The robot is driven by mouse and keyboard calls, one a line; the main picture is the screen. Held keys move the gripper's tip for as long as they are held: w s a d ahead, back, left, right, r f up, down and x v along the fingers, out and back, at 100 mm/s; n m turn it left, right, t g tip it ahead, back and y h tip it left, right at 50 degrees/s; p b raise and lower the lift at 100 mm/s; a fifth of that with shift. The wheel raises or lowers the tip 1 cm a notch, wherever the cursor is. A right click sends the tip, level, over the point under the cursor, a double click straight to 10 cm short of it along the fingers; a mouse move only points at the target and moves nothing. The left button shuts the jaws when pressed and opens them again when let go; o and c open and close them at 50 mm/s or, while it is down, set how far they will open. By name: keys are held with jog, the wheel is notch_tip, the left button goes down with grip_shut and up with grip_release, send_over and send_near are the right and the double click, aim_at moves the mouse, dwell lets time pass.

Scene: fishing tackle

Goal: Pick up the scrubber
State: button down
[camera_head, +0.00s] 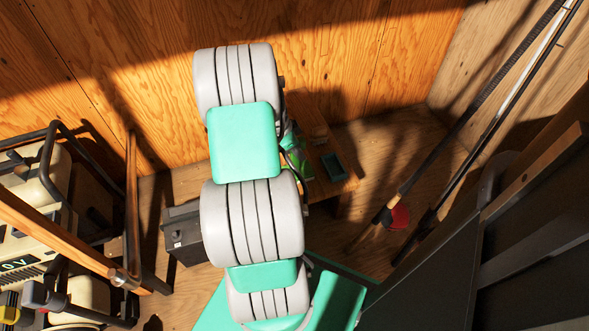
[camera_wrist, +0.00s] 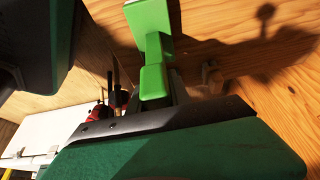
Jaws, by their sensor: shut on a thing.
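A bright green thing, which looks like the scrubber (camera_wrist: 154,55), shows in the wrist view as a wide flat part and a narrower block. Its lower end runs behind the dark edge of one finger of my gripper (camera_wrist: 112,92). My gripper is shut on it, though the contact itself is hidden. In the head view a bright green patch (camera_head: 295,151) shows just right of my arm, over a low wooden table. My arm hides most of the gripper there.
The low wooden table (camera_head: 334,186) carries a small dark teal tray (camera_head: 334,167). A dark grey box (camera_head: 184,235) stands left of my arm. Long-handled poles (camera_head: 470,113) lean at the right. A rack with light cases fills the left. Plywood walls close off the back.

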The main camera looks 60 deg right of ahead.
jog(key=shift+r, duration=0.15)
jog(key=shift+r+p, duration=0.4)
jog(key=shift+r, duration=0.2)
jog(key=w+a+r+p, duration=0.4)
jog(key=a+r+p, duration=0.1)
jog(key=a+r, duration=0.6)
jog(key=shift+a+r, duration=0.3)
jog(key=shift+a, duration=0.9)
jog(key=c, duration=1.8)
grip_release()
grip_shut()
